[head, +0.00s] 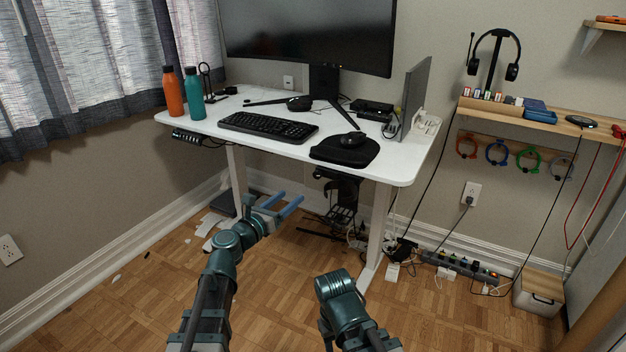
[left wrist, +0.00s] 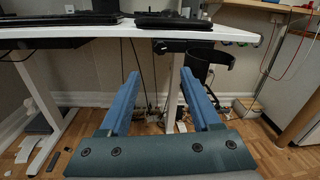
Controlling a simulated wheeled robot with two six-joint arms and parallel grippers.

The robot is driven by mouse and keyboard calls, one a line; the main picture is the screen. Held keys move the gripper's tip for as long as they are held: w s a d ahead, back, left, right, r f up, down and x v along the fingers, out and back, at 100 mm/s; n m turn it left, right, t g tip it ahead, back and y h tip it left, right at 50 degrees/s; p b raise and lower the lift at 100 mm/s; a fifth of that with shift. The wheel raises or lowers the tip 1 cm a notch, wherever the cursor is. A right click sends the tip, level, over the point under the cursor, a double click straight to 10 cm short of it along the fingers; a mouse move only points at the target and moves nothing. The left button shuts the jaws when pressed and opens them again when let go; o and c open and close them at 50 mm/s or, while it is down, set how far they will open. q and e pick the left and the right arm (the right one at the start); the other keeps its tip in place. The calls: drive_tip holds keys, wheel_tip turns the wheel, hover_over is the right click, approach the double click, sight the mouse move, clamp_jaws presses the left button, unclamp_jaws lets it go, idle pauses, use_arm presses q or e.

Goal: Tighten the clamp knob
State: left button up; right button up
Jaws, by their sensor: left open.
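A black under-desk holder (head: 340,187) with a clamp-like bracket hangs below the right part of the desk. It also shows in the left wrist view (left wrist: 197,62), beyond my right-hand finger. In the left wrist view, the gap between the fingers (left wrist: 160,76) is empty. My right gripper is not in view.
The white desk (head: 210,127) holds a keyboard (head: 268,126), a mouse pad (head: 330,152), a monitor and bottles. Its right leg (head: 377,225) stands near the holder. Cables and a power strip (head: 460,267) lie on the floor at right. Floor in front is clear.

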sight(316, 176)
use_arm(q)
drive_tip(key=x, duration=1.3)
drive_tip(key=shift+s, duration=0.1)
clamp_jaws()
